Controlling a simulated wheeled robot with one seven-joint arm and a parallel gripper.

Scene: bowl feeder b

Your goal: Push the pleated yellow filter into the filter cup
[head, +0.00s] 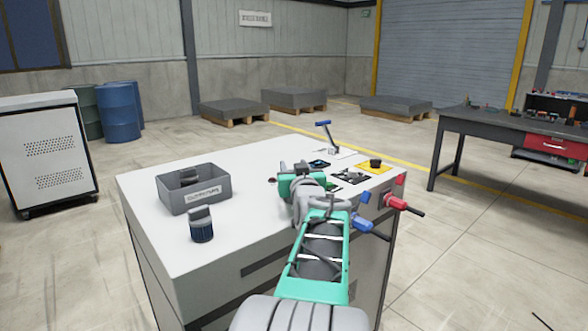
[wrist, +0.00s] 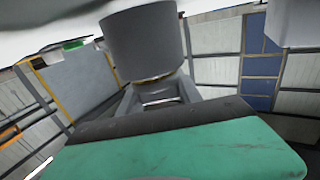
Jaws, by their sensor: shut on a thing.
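In the wrist view a plain grey cylinder (wrist: 145,42) stands at the top middle, just beyond the green and black body of my gripper (wrist: 155,82). My gripper is shut on this grey cylinder. A thin yellowish line shows along the cylinder's lower edge; I cannot tell if it belongs to the filter. No pleats show, and I cannot make out which part is the filter cup. In the head view my green and grey arm reaches over the white bench (head: 245,235), and its links hide the fingertips and the held thing.
A grey labelled bin (head: 215,198) with a dark part inside stands at the bench's left. A dark jar with a grey top (head: 201,226) stands in front of it.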

